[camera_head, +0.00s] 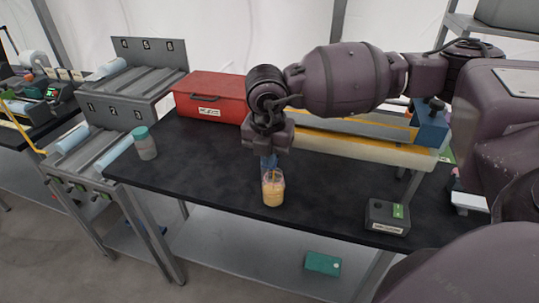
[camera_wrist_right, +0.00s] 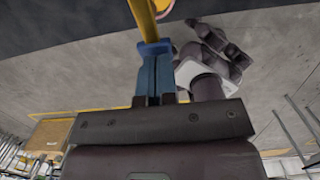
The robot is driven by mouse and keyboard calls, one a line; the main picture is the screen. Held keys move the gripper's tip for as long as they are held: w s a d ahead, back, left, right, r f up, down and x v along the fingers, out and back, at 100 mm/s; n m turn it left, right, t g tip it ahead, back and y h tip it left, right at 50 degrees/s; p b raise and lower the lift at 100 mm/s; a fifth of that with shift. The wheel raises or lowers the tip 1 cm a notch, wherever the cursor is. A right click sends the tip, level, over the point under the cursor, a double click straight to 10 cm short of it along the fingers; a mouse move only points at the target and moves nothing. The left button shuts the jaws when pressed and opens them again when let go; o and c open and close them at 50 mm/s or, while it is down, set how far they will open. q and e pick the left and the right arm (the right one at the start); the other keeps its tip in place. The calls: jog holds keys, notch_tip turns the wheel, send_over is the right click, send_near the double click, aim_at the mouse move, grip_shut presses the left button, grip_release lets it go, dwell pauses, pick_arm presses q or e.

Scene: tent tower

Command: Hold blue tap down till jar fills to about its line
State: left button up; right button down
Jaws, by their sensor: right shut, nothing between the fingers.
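A clear jar (camera_head: 272,196) with orange-yellow liquid in its lower part stands near the front edge of the dark table. A thin yellow stick shows at its top. No fill line can be made out. My right gripper (camera_head: 268,163) is directly above the jar, its blue fingers pointing down at the rim. My left gripper is not seen.
A red case (camera_head: 210,92) lies at the back left of the table. A teal-lidded bottle (camera_head: 145,145) stands at the left end. A dark device with a green label (camera_head: 387,218) sits front right. A blue box (camera_head: 431,124) is partly behind my right arm.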

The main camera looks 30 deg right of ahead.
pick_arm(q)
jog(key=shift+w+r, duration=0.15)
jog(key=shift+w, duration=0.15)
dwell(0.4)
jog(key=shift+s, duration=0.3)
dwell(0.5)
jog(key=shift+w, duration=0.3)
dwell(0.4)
